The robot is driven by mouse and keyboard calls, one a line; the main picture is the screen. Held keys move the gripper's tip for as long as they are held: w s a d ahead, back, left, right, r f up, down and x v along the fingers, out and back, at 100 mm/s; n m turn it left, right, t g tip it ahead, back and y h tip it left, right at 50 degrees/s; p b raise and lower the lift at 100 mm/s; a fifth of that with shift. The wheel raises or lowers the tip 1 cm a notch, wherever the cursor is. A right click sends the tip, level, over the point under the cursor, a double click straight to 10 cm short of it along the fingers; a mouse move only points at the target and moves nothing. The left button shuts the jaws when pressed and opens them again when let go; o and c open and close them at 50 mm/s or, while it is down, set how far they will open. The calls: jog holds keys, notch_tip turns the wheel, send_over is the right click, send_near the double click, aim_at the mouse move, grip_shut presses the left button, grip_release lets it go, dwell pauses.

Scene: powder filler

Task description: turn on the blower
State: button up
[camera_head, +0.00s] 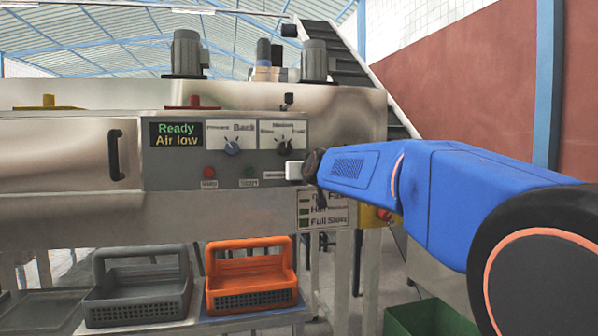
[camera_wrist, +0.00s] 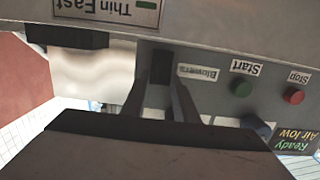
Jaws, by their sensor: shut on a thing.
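The wrist view is upside down. The blower switch (camera_wrist: 161,66) is a dark upright block on the grey control panel, beside the label "Blowers" (camera_wrist: 198,73). My gripper (camera_wrist: 160,92) reaches the panel there, with one dark finger on each side of the switch, shut on it. In the head view my blue arm comes in from the right, and my gripper (camera_head: 302,171) is at the lower right of the panel (camera_head: 190,160). The arm hides the switch there. I cannot tell the switch's position. The display (camera_head: 176,134) reads "Ready" and "Air low".
A red Stop button (camera_head: 209,171) and a green Start button (camera_head: 249,172) are left of my gripper. Two knobs, one blue (camera_head: 232,145) and one black (camera_head: 284,148), sit above. A sign (camera_head: 322,209) hangs below. Grey (camera_head: 138,300) and orange (camera_head: 250,278) baskets stand lower.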

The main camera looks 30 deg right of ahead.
jog(key=o, duration=1.1)
jog(key=shift+c, duration=0.2)
jog(key=v, duration=1.7)
jog(key=shift+s, duration=0.2)
jog(key=shift+a, duration=0.15)
jog(key=s+a+f+n+g+y, duration=0.1)
jog(key=s+a+f+g, duration=0.2)
jog(key=s+f, duration=0.4)
jog(key=s+a+f+n+g+y, duration=0.1)
jog(key=s+a+f+g, duration=0.3)
jog(key=f, duration=1.6)
jog(key=s+a+f+n+g+y, duration=0.1)
jog(key=s+a+f+g, duration=0.3)
jog(key=s+f, duration=0.7)
notch_tip(320, 180, down, 3)
jog(key=shift+s+a+f+y, duration=0.1)
jog(key=shift+s+a+y, duration=0.25)
jog(key=shift+a+y, duration=0.7)
